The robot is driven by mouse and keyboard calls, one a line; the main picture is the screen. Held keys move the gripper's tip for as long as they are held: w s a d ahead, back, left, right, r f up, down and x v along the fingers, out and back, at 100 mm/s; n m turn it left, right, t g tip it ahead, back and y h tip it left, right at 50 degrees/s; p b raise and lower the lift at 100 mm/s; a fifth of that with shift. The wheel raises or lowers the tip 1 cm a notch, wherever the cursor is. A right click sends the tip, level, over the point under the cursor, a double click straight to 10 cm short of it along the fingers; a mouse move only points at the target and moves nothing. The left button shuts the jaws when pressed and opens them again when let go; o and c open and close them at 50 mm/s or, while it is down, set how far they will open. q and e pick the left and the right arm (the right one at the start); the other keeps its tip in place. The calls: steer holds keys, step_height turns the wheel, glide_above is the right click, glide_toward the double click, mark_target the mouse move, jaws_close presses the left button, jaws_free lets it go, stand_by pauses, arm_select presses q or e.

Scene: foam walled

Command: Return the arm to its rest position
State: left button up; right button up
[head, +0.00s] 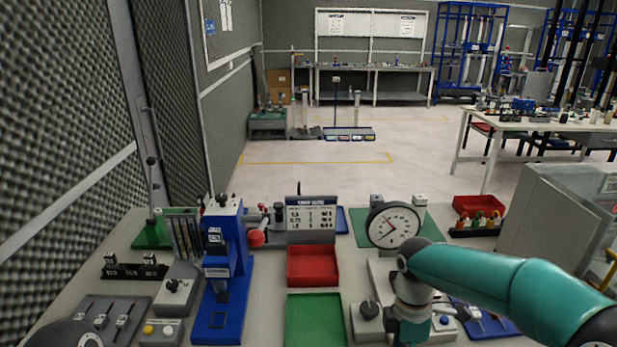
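My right arm (490,275), teal with grey joints, comes in from the right edge. It reaches over the right half of the bench, and its wrist (412,325) points down at the bottom edge. Its gripper is below the frame, so its fingers and anything in them are hidden. My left gripper is not in view. A dark rounded part at the bottom left corner is cut off, and I cannot tell what it is.
A red bin (313,267), green mat (314,320) and blue press (222,270) stand left. A grey cabinet (550,225) is at right.

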steer(key=s+a+f+m+g+y, duration=0.1)
steer(key=s+a+f+m+y, duration=0.15)
steer(key=s+f+m, duration=0.7)
steer(key=s+a+f+m+y, duration=0.2)
steer(key=s+a+f+m, duration=0.25)
steer(key=s+f, duration=1)
steer(key=w+d+f+m+t, duration=0.1)
steer(key=w+f+m+t, duration=0.1)
steer(key=w+m, duration=0.4)
steer(key=shift+f+t, duration=0.25)
steer(key=shift+t, duration=0.55)
steer(key=shift+d, duration=0.1)
